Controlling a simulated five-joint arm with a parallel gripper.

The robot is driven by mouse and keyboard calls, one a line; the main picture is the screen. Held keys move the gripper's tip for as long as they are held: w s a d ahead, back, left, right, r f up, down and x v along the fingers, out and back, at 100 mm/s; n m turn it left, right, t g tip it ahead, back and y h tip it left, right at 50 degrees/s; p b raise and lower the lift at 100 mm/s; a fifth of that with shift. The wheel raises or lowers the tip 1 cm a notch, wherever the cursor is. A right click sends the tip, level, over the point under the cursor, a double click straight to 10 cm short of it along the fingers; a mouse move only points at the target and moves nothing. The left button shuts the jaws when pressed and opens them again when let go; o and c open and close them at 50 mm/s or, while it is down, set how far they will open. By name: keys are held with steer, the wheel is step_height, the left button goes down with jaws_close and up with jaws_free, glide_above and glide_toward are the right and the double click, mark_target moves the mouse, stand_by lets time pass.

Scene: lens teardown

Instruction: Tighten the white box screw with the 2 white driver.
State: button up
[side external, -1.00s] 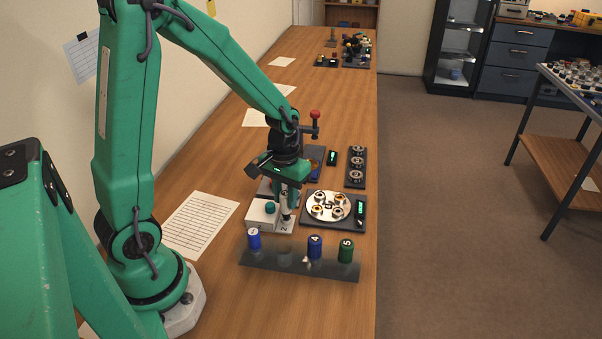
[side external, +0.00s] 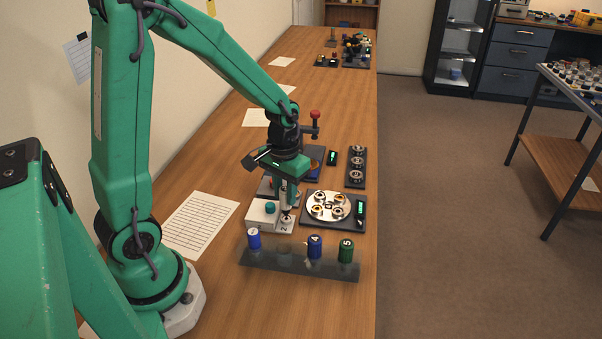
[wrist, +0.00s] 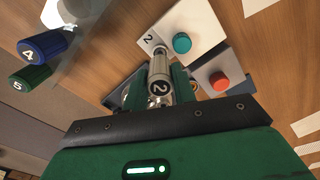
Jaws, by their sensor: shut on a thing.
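The white box (side external: 262,220) with a teal knob (side external: 270,207) stands on the bench under my gripper (side external: 286,200). It also shows at the top of the wrist view (wrist: 205,27), with a "2" label beside its teal knob (wrist: 182,43). My gripper is shut on the white driver (side external: 286,203), which is upright over the right part of the box. In the wrist view the driver's end with a "2" (wrist: 158,88) sits between the fingers (wrist: 160,98).
A see-through rack (side external: 262,260) in front holds a blue driver (side external: 254,239), a blue "4" (side external: 314,246) and a green "5" (side external: 346,251). A round plate with rings (side external: 329,205) lies close on the right. A red button (wrist: 219,81) is behind the white box.

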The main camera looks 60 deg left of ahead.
steer(key=shift+r, duration=0.2)
steer(key=shift+r, duration=1.45)
